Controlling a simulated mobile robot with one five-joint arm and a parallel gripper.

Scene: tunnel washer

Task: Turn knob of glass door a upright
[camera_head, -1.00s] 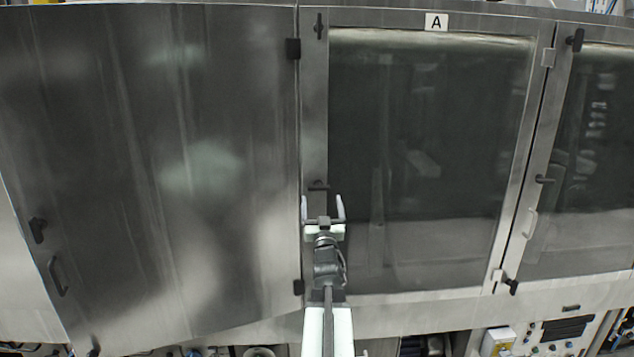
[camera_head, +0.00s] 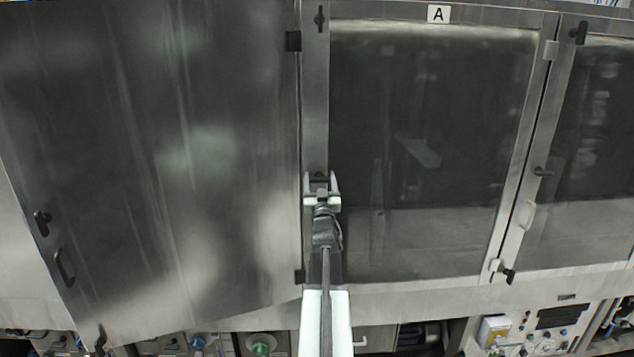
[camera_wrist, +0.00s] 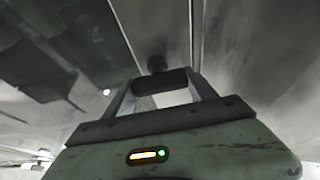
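Glass door A (camera_head: 430,130) is a large framed window under the "A" label (camera_head: 438,14). Its dark lower knob (camera_head: 319,176) is on the left frame, partly hidden by my gripper; its bar lies sideways. In the wrist view the knob (camera_wrist: 160,80) is a dark crosswise bar on a round base. My gripper (camera_head: 320,182) is at this knob with a finger on either side. The fingers stand apart; whether they touch the bar's ends is unclear. The door's upper knob (camera_head: 320,18) is upright.
A wide steel panel (camera_head: 150,150) with black hinges fills the left. Another glass door (camera_head: 595,150) with knobs and a handle is on the right. A control panel (camera_head: 560,320) and pipes or valves lie below.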

